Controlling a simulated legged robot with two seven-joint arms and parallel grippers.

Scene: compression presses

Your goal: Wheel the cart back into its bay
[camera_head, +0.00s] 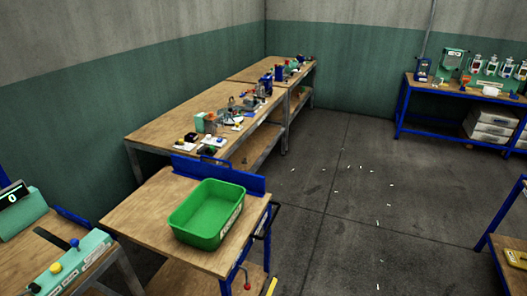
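The cart (130,216) appears to be the wood-topped unit with blue metal frame at the lower centre-left. A blue upright panel (246,180) runs along its far edge, and a dark handle (274,222) is on its right side. An empty-looking green bin (208,212) stands on its top. Its wheels are cut off by the lower edge. The cart stands between the long bench and a bench at lower left. I cannot tell where its bay is marked. Neither of my grippers is in view.
A long wooden bench (165,129) with several small parts lines the left wall. A machine bench (100,257) is close at lower left. A blue-framed bench (420,88) stands at the far right. Open concrete floor (350,205) with small white scraps lies right of the cart.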

